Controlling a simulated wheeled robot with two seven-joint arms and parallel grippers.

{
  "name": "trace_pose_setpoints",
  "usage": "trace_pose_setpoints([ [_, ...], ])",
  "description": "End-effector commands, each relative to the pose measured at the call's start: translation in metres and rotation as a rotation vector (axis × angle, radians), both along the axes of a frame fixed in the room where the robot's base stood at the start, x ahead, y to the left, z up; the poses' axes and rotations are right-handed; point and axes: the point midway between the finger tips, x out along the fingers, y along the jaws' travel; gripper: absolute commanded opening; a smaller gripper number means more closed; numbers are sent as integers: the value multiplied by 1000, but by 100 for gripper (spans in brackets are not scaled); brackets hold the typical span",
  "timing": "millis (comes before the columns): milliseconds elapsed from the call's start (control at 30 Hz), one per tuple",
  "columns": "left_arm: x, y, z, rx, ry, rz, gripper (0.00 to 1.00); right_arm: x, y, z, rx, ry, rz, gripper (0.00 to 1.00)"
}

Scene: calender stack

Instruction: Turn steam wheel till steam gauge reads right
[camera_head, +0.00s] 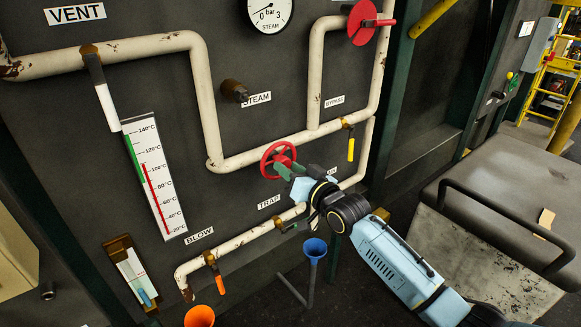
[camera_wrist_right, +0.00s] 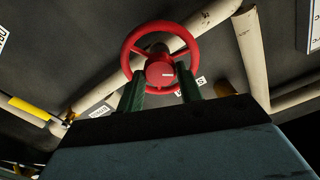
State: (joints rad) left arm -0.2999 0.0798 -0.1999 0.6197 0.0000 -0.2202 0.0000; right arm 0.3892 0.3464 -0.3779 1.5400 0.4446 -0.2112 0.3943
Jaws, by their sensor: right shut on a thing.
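A red handwheel (camera_head: 278,160) sits on the pipe panel below the STEAM label (camera_head: 257,99). My right gripper (camera_head: 284,170) comes from the lower right and is shut on this wheel. In the right wrist view, the two green fingers (camera_wrist_right: 161,88) reach the lower part of the wheel's rim (camera_wrist_right: 130,51), either side of its red hub. The round steam gauge (camera_head: 270,14), marked 0 to 3 bar, is at the top edge, partly cut off. Its thin needle seems to point to the left, near 0. My left gripper is out of view.
Another red wheel (camera_head: 362,22) is at the upper right, above the BYPASS label. Below my gripper stand a blue funnel (camera_head: 315,248) and a TRAP valve handle (camera_head: 288,227). A yellow-handled lever (camera_head: 351,149) is close by. A dark bench (camera_head: 520,180) stands right.

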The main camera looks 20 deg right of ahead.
Motion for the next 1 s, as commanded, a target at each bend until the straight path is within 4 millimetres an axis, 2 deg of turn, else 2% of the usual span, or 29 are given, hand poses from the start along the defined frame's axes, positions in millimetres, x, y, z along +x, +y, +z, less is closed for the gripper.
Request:
trace_pose_setpoints([
  [433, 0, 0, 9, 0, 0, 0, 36, 0, 0, -1, -263, -94, 1, 13],
  [1000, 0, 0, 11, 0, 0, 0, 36, 0, 0, -1, -322, -114, 0, 13],
])
